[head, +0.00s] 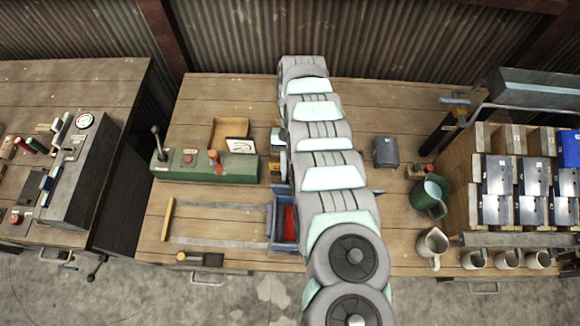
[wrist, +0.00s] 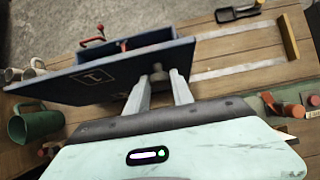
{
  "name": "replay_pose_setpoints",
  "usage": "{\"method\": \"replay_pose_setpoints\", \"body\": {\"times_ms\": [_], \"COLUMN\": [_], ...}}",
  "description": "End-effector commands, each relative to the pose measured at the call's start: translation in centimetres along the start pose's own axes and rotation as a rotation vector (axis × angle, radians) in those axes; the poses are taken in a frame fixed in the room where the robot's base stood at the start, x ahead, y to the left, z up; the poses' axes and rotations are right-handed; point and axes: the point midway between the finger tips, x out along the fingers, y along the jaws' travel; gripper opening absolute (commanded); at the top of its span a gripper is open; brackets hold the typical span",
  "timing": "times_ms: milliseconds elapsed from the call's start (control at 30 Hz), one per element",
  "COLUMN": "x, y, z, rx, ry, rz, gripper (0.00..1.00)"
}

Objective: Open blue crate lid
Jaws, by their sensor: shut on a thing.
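The blue crate (head: 273,222) stands on the bench in the head view, partly hidden behind my arm. Its visible left part is uncovered and shows something red inside (head: 290,222). In the wrist view the dark blue lid (wrist: 85,77) is a broad panel with a pale square mark, seen at a slant. My gripper (wrist: 159,80) is shut at the lid's near edge, with a small grey knob-like part (wrist: 157,68) at its fingertips. My arm hides the gripper in the head view. How far the lid is raised is unclear.
A green control box (head: 205,167) with a lever stands left of the crate. A green pitcher (head: 428,197), grey mugs (head: 432,245) and a rack of blue-grey boxes (head: 495,190) stand to the right. The bench left of the crate has a pale marked-out area (head: 220,205), mostly clear.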

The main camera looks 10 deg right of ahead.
Motion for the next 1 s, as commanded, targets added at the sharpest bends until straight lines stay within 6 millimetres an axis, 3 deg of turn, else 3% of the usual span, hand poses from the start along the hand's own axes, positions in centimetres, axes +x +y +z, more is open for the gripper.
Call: {"method": "replay_pose_setpoints", "body": {"times_ms": [367, 400, 600, 1000], "x": [0.05, 0.05, 0.05, -0.38], "y": [0.02, 0.02, 0.02, -0.01], "z": [0.10, 0.10, 0.09, 0.34], "rx": [0.001, 0.000, 0.000, -0.001], "ry": [-0.005, -0.005, -0.004, -0.005], "rz": [0.000, 0.000, 0.000, -0.001], "gripper": [0.00, 0.31, 0.48, 0.49]}}
